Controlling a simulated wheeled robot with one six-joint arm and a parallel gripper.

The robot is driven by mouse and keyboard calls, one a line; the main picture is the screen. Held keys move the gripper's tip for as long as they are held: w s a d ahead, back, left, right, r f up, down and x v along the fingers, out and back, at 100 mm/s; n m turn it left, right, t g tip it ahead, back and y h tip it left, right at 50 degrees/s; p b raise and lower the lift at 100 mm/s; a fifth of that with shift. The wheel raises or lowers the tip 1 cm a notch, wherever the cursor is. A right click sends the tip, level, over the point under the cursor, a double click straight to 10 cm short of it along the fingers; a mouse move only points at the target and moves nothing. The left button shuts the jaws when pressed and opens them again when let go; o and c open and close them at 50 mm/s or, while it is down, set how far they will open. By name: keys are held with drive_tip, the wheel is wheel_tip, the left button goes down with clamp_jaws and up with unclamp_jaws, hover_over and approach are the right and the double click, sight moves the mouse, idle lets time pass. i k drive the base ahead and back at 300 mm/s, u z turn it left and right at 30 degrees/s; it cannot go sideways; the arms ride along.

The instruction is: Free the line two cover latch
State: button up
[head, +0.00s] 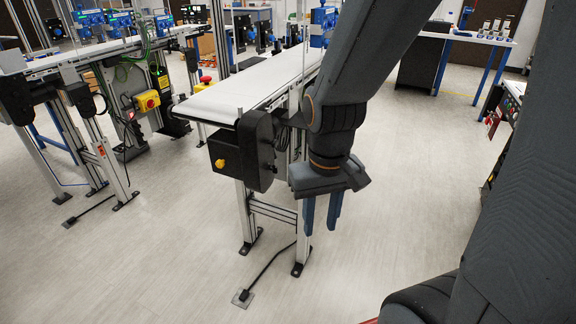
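A black cover box (243,152) sits at the near end of the middle belt conveyor (240,98). A small yellow knob (219,163) shows on its front face; I cannot tell if it is the latch. No label marks which conveyor is line two. My gripper (321,213) points down to the right of the cover box, apart from it, in front of the conveyor's right side. Its two blue fingers are spread with a gap between them and nothing in it. My arm hides part of the conveyor's right side.
A second conveyor (80,56) stands at the left with a yellow box with a red button (148,101). A red stop button (205,80) stands between the conveyors. A floor cable (268,266) lies by the near legs. The floor in front is clear.

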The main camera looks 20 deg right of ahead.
sight(274, 168)
drive_tip(key=z, duration=1)
drive_tip(key=i, duration=0.1)
drive_tip(key=u, duration=2.8)
drive_tip(key=k, duration=0.55)
drive_tip(key=z, duration=0.85)
